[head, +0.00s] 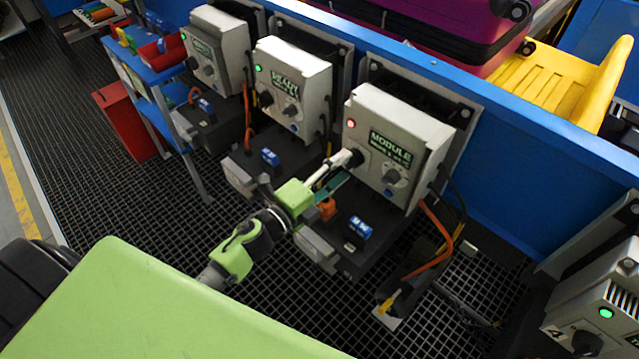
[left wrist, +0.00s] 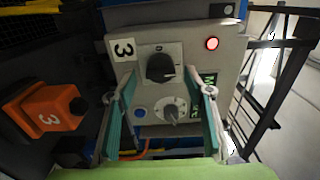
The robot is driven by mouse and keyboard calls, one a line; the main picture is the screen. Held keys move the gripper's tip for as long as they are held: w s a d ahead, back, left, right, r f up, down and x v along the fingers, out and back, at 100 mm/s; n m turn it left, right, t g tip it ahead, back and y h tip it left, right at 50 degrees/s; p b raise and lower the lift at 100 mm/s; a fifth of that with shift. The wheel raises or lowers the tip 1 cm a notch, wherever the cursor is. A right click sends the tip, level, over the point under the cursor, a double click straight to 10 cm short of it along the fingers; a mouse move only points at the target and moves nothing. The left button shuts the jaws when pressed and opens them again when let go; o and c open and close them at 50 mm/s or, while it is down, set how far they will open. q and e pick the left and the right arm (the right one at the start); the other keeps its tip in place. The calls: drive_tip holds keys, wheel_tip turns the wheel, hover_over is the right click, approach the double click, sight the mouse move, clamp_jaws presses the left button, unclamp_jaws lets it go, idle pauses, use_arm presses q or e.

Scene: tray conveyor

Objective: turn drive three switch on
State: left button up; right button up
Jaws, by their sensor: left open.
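The drive three box, a pale grey cabinet (head: 400,125), is on the blue conveyor side in the head view. Its lamp (head: 351,123) is red, and so is the lamp in the left wrist view (left wrist: 212,43). Its black rotary switch (left wrist: 160,68) is beside a label reading 3 (left wrist: 124,48). Below the switch in that view is a smaller grey dial (left wrist: 172,112). My left gripper (head: 337,172) is open at the box front, its fingers (left wrist: 167,92) to either side of the switch and dial area. I cannot tell whether they touch. My right gripper is not in view.
Two similar boxes with green lamps (head: 300,85) (head: 215,50) stand to the left. An orange block marked 3 (left wrist: 45,108) lies left in the wrist view. A blue padlock-like piece (head: 359,228) and orange cables (head: 430,245) are below the box.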

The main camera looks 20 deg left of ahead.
use_arm(q)
drive_tip(key=v, duration=0.9)
